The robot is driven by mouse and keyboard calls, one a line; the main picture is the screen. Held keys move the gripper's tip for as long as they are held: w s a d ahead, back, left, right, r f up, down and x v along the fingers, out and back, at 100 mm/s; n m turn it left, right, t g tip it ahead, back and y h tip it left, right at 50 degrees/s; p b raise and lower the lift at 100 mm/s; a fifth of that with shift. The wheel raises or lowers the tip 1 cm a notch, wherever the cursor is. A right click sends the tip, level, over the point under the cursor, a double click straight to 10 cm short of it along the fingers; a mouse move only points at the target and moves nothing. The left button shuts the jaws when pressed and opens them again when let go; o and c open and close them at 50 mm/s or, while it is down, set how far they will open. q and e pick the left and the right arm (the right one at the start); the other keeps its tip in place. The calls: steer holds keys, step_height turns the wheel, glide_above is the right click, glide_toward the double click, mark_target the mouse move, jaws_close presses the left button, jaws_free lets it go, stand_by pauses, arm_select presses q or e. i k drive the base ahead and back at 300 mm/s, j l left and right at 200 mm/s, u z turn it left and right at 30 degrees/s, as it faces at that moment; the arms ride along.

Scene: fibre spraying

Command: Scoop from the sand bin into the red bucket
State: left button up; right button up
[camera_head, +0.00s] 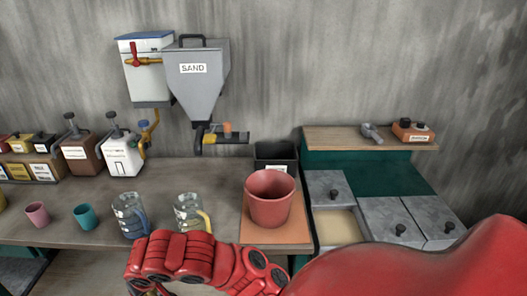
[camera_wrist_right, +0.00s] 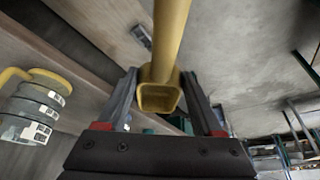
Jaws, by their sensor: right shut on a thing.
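The red bucket (camera_head: 270,208) stands upright on an orange-brown mat (camera_head: 258,237) in the head view; its inside looks empty from here. To its right, an open compartment (camera_head: 337,226) shows a pale, sand-coloured surface beside grey lids. A grey hopper labelled SAND (camera_head: 197,85) hangs on the wall. In the right wrist view, my right gripper (camera_wrist_right: 160,95) is shut on a yellow handle (camera_wrist_right: 168,40); the tool's far end is out of view. In the head view my red arm covers the lower right, and no gripper fingers show there. My left gripper is not in view.
Two glass mugs (camera_head: 130,216) (camera_head: 190,213), a teal cup (camera_head: 85,216) and a pink cup (camera_head: 37,214) stand left of the bucket. A black bin (camera_head: 275,155) is behind it. Grey knobbed lids (camera_head: 393,222) lie right. A wooden shelf (camera_head: 345,140) is at back right.

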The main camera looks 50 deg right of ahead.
mark_target(269, 193)
steer(key=i+z, duration=0.15)
steer(key=z, duration=1.7)
